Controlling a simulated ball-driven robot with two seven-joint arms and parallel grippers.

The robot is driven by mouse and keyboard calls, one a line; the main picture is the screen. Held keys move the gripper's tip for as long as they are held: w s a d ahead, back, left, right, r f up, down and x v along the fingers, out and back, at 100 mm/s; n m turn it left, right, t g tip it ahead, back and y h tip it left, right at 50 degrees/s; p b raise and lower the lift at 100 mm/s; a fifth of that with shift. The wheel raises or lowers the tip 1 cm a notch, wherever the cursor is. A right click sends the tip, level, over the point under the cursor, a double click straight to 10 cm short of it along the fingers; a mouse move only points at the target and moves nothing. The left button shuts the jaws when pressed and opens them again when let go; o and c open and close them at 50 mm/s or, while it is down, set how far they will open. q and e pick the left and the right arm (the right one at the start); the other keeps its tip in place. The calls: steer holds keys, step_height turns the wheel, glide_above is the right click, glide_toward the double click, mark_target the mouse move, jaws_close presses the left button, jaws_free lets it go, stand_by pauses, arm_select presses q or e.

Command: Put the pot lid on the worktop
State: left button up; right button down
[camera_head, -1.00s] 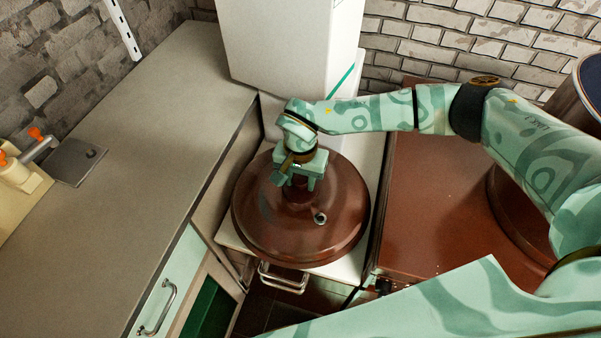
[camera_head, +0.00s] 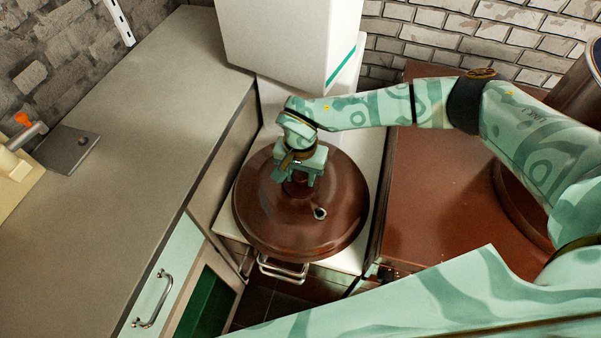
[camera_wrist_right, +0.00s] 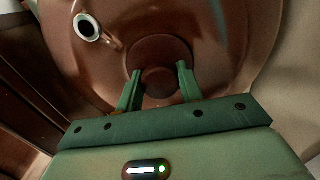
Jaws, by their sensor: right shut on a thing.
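The pot lid (camera_head: 333,226) is a round, brown, glossy disc with a central knob and a small metal-rimmed vent. My right gripper (camera_head: 299,181) is shut on its knob from above; in the right wrist view the fingers of the gripper (camera_wrist_right: 157,84) stand on both sides of the knob, with the lid (camera_wrist_right: 224,50) filling the view behind. The lid looks about level, above or on the white surface (camera_head: 352,252) between the counters; I cannot tell whether it touches. The grey worktop (camera_head: 139,135) runs along the left. My left gripper is not in view.
A tall white box-shaped unit (camera_head: 285,35) stands behind the lid. A brown-red surface (camera_head: 430,200) lies to the right. A dark plate (camera_head: 67,148) and a cream item with an orange part (camera_head: 15,170) are on the worktop's left; its middle is clear.

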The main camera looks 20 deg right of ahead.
steer(key=shift+f+b, duration=0.3)
steer(key=shift+f, duration=0.2)
steer(key=c, duration=0.8)
jaws_free()
steer(key=shift+c, duration=0.2)
step_height(320, 180, up, 16)
steer(key=p, duration=0.2)
steer(key=shift+r, duration=0.2)
